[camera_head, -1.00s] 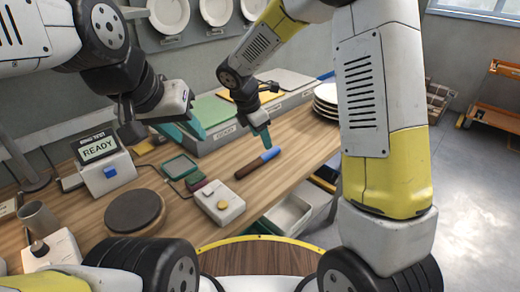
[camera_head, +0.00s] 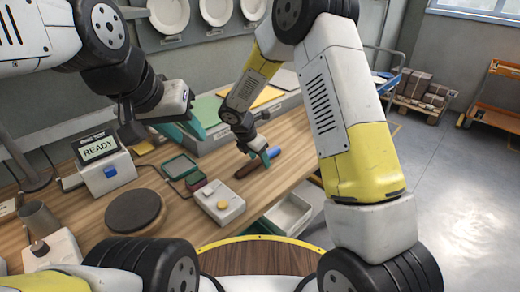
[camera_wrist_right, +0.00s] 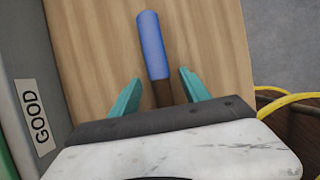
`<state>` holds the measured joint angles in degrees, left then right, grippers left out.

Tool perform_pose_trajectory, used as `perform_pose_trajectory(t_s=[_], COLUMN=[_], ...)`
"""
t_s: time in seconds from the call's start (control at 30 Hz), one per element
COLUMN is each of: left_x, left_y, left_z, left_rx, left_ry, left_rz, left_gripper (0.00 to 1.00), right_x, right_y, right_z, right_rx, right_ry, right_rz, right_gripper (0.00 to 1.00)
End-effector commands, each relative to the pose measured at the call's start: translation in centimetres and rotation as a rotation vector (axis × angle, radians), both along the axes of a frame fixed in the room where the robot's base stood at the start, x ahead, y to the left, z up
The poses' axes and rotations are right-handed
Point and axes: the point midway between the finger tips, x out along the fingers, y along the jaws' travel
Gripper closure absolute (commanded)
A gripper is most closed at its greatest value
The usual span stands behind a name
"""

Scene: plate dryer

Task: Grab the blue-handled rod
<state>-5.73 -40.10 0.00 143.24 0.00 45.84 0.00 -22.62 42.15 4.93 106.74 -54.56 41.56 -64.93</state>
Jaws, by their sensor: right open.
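The blue-handled rod lies on the wooden table, with its blue handle (camera_head: 272,152) toward the right and its brown part (camera_head: 247,168) toward the left. In the right wrist view the blue handle (camera_wrist_right: 152,45) points away, and the brown part (camera_wrist_right: 163,94) runs between the fingers. My right gripper (camera_head: 262,160) is open just over the rod; its teal fingers also show in the right wrist view (camera_wrist_right: 160,95), one on each side of the rod and apart from it. My left gripper (camera_head: 192,128) is over the back of the table, away from the rod; its jaw opening is unclear.
A dark round disc (camera_head: 135,210) and a READY display (camera_head: 101,163) stand further left. A GOOD-labelled bin (camera_wrist_right: 36,110) borders the rod's area. An open white drawer (camera_head: 290,215) is below the table edge.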

Motion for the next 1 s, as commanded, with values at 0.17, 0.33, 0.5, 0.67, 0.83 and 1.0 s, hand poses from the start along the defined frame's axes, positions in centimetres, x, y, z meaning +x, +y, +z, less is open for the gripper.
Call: perform_pose_trajectory(t_s=[0.17, 0.33, 0.5, 0.67, 0.83, 1.0], left_x=[0.0, 0.0, 0.0, 0.0, 0.0, 0.0], left_y=[0.0, 0.0, 0.0, 0.0, 0.0, 0.0], left_z=[0.0, 0.0, 0.0, 0.0, 0.0, 0.0], left_rx=[0.0, 0.0, 0.0, 0.0, 0.0, 0.0], left_ry=[0.0, 0.0, 0.0, 0.0, 0.0, 0.0], left_rz=[0.0, 0.0, 0.0, 0.0, 0.0, 0.0], left_gripper=[0.64, 0.64, 0.64, 0.64, 0.64, 0.64], right_x=[0.0, 0.0, 0.0, 0.0, 0.1, 0.1], right_y=[0.0, 0.0, 0.0, 0.0, 0.0, 0.0], right_z=[0.0, 0.1, 0.1, 0.1, 1.1, 4.3], right_rx=[0.001, 0.0, 0.0, 0.001, 0.0, 0.003], right_ry=[-0.001, 0.0, 0.0, -0.001, -0.003, -0.006], right_rz=[-0.001, -0.001, -0.001, -0.001, -0.001, -0.003], right_gripper=[0.47, 0.81, 1.0, 1.0, 1.0, 1.0])
